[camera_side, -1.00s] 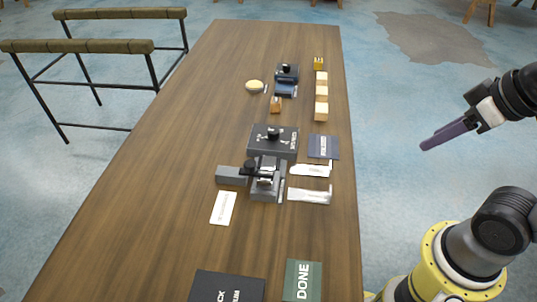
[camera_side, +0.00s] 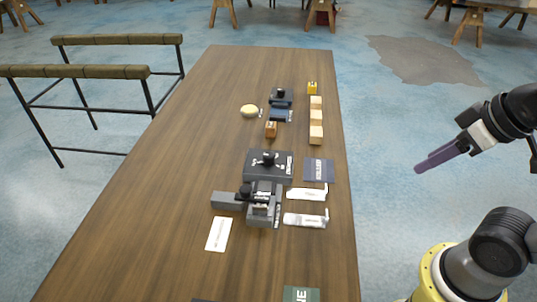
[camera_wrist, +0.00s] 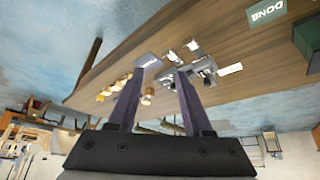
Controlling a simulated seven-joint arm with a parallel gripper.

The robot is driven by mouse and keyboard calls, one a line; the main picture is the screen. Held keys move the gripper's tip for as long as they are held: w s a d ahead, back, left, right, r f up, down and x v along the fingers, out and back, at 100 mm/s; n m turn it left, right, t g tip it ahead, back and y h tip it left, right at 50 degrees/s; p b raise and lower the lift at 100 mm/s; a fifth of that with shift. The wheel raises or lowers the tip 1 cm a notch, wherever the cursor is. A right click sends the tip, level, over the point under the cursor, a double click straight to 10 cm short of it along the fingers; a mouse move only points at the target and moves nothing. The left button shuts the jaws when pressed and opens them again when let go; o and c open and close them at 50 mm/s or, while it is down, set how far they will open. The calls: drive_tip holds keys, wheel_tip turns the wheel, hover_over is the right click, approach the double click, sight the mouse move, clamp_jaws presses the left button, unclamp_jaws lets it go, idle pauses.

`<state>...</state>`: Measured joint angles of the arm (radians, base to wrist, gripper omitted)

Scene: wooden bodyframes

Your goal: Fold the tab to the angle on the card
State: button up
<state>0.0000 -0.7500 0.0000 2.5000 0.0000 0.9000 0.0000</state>
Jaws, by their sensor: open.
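My gripper (camera_side: 424,166) hangs in the air right of the table, over the floor, far from the work. In the wrist view its two purple fingers (camera_wrist: 160,80) stand apart with nothing between them. A grey bending fixture (camera_side: 262,208) with a black knob stands mid-table. Two pale pieces lie just right of it: a nearer one (camera_side: 305,220) and a farther one (camera_side: 306,194), each with an upturned end at the right. A white card (camera_side: 218,234) lies left of the fixture. Its print is too small to read. I cannot tell the tab's angle.
A dark dial box (camera_side: 268,168) stands behind the fixture, with a blue-grey pad (camera_side: 319,171) beside it. A green DONE mat (camera_wrist: 268,11) lies near the front edge. Wooden blocks (camera_side: 316,120) line the far right. The table's left side is clear.

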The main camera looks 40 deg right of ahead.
drive_tip(key=o, duration=0.3)
drive_tip(key=shift+o, duration=0.2)
drive_tip(key=w+a+r+n+g, duration=0.1)
drive_tip(key=w+r+n, duration=0.55)
drive_tip(key=w, duration=0.25)
drive_tip(key=w+a+r+n+g, duration=0.1)
drive_tip(key=w+r+n, duration=0.4)
drive_tip(key=w+n, duration=0.3)
drive_tip(key=n+g, duration=0.4)
hover_over(269, 155)
wheel_tip(269, 155, down, 18)
drive_tip(key=shift+m, duration=0.25)
wheel_tip(269, 155, down, 14)
drive_tip(key=shift+r, duration=0.25)
